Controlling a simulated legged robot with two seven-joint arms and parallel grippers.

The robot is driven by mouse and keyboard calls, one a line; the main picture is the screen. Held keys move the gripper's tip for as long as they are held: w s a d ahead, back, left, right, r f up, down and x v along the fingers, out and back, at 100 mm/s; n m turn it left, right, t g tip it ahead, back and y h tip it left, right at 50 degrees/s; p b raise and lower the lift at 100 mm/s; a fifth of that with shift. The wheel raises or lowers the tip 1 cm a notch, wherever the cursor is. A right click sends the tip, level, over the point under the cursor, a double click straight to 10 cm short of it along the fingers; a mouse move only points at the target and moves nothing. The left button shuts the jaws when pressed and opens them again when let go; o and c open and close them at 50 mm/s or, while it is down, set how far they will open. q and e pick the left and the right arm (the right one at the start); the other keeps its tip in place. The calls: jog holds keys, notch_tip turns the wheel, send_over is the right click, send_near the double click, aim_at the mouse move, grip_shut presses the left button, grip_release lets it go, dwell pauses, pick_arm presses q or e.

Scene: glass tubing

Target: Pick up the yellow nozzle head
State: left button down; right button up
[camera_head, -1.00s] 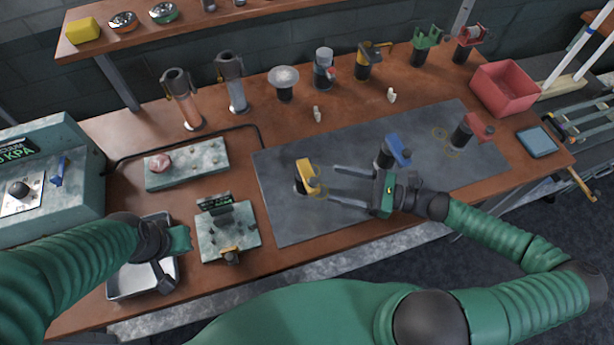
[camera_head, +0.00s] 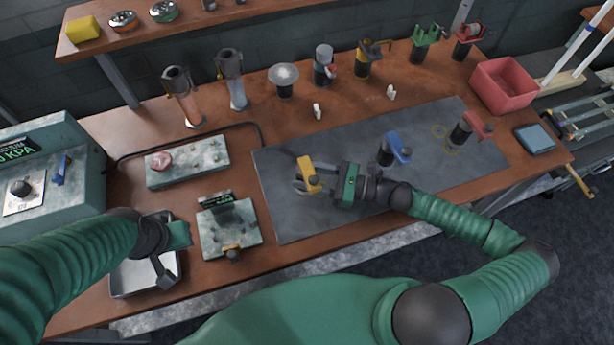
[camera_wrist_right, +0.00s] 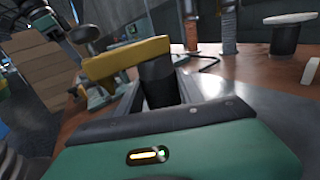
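The yellow nozzle head (camera_head: 309,174) has a yellow bent top on a black cylindrical body and stands on the grey mat (camera_head: 285,220). My right gripper (camera_head: 302,182) reaches it from the right, low over the mat. In the right wrist view, the yellow top (camera_wrist_right: 125,60) sits above the fingers, and the black body (camera_wrist_right: 160,82) is between them. The fingers look closed up against both sides of the body; the contact is partly hidden. My left gripper (camera_head: 170,262) hangs over the metal tray (camera_head: 118,283), and its opening is unclear.
A blue-topped nozzle (camera_head: 395,148) stands close behind my right gripper, and a red-topped one (camera_head: 472,128) stands farther right. A red bin (camera_head: 503,86) is at the back right. A small display fixture (camera_head: 228,228) stands left of the mat. The mat's front is clear.

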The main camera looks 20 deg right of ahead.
jog(key=shift+a, duration=0.2)
jog(key=c, duration=0.7)
grip_shut()
jog(key=shift+d, duration=0.15)
